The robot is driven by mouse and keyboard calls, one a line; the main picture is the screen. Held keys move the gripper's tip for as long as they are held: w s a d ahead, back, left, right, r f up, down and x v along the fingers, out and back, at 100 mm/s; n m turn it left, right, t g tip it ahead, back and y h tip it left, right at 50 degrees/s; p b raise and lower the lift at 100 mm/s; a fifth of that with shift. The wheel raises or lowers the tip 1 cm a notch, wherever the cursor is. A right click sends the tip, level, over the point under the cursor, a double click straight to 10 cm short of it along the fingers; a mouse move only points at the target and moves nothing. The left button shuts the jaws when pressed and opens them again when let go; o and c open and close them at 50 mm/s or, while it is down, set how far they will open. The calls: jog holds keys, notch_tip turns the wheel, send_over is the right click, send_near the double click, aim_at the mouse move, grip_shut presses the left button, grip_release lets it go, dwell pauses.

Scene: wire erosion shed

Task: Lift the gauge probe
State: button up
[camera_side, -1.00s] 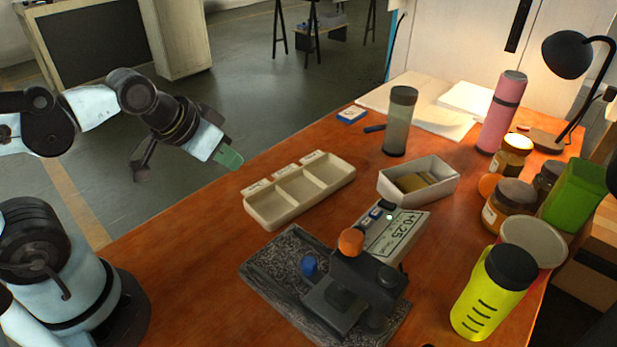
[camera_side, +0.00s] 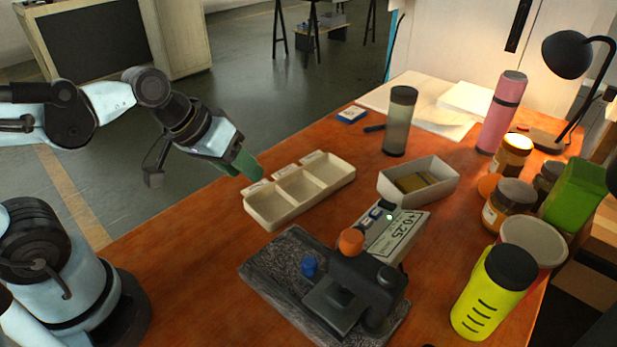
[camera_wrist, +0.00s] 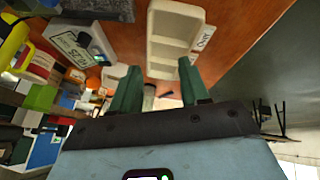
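The gauge (camera_side: 357,276) stands on the dark stone base plate (camera_side: 262,262) at the front middle of the table in the side view. The probe itself cannot be told apart clearly under the orange knob. My gripper (camera_side: 247,168), with green fingers, is in the air near the left end of the three-part tray, well apart from the gauge. In the wrist view my gripper (camera_wrist: 158,78) has its fingers apart, with nothing between them. The display (camera_wrist: 72,46) shows at upper left there.
The three-part beige tray (camera_side: 275,219) lies between my gripper and the gauge. A white box (camera_side: 445,192), a grey-green bottle (camera_side: 398,130), a pink flask (camera_side: 500,115), a yellow bottle (camera_side: 490,290) and jars stand right of it. The table's left front is clear.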

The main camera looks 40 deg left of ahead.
jog(key=shift+o, duration=0.5)
jog(key=w+d+f+n+g+h, duration=0.1)
jog(key=d+n+g+h, duration=0.1)
jog(key=d+n+h, duration=0.4)
jog(key=shift+w+d+n+g, duration=0.35)
jog(key=shift+d+n+g, duration=0.05)
jog(key=shift+d, duration=0.4)
jog(key=n+g+h, duration=0.6)
jog(key=n+h, duration=0.1)
jog(key=h, duration=0.3)
send_near(344, 232)
jog(key=d, duration=0.3)
jog(key=s+d, duration=0.1)
jog(key=d, duration=0.3)
jog(key=d+f, duration=0.1)
jog(key=d, duration=0.3)
jog(key=shift+s, duration=0.2)
grip_shut()
